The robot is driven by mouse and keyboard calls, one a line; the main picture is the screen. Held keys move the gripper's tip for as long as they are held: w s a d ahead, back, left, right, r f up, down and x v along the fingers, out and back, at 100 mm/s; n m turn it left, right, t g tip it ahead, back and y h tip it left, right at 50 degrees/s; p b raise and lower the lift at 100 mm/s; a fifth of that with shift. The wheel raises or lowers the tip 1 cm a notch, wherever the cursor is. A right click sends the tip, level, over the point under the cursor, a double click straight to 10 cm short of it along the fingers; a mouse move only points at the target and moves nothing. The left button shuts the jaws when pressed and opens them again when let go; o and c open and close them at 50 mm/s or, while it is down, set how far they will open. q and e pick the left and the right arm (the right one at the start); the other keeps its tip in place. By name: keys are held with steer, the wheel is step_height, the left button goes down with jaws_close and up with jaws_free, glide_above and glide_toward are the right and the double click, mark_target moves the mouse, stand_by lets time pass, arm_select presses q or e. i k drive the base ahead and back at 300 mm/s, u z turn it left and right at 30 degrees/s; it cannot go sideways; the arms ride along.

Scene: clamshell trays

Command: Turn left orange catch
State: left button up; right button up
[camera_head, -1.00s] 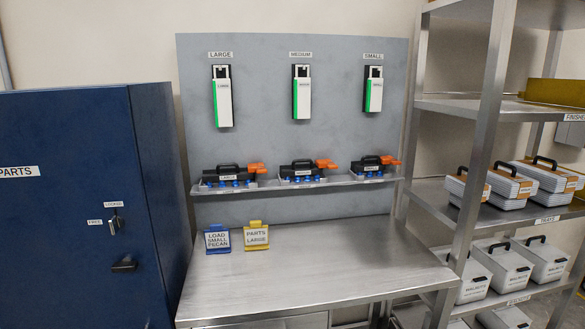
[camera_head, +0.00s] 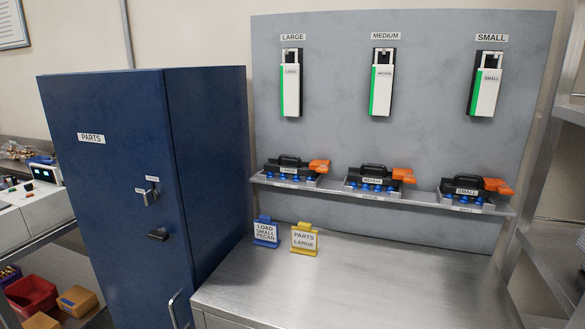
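Three black devices with blue parts along the bottom and an orange piece at the right end stand on a narrow wall ledge. They are the large device (camera_head: 287,168), the medium device (camera_head: 371,177) and the small device (camera_head: 461,188). Their orange pieces are the left one (camera_head: 319,166), the middle one (camera_head: 403,175) and the right one (camera_head: 497,186). Which orange piece is a catch is too small to tell. Neither of my grippers is in view.
Green-white dispensers hang above. A metal rack (camera_head: 555,220) is at right.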

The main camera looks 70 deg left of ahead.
mark_target(320, 166)
steer(key=u, duration=1.05)
steer(key=i, duration=0.95)
steer(key=u, duration=0.9)
